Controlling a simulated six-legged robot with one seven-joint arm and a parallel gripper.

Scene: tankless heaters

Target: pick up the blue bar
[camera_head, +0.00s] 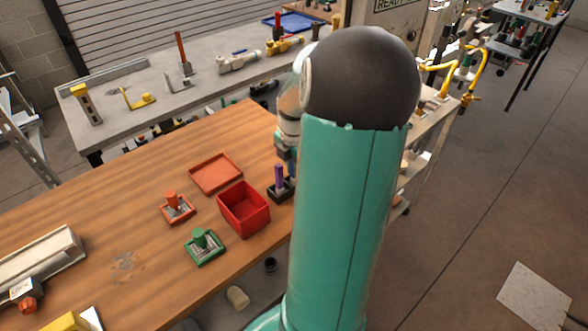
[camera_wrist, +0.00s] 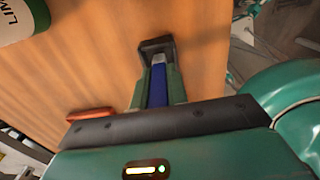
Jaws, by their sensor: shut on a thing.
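The blue bar (camera_wrist: 157,86) shows in the wrist view between the two green fingers of my gripper (camera_wrist: 157,62). My gripper is shut on it. In the head view my gripper (camera_head: 285,153) is low over the right part of the wooden table, and a small part of the blue bar (camera_head: 291,168) shows below it, beside a purple bar (camera_head: 279,177). The purple bar stands upright in a black holder (camera_head: 280,194). My arm hides much of the bar's surroundings, and I cannot tell whether the blue bar is still in the holder.
On the wooden table (camera_head: 130,215) are an open red box (camera_head: 243,210), a flat red tray (camera_head: 215,173), a red-handled piece (camera_head: 177,208) and a green-handled piece (camera_head: 203,246). A grey bench (camera_head: 215,85) with tools and fittings stands behind. The table's left middle has free room.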

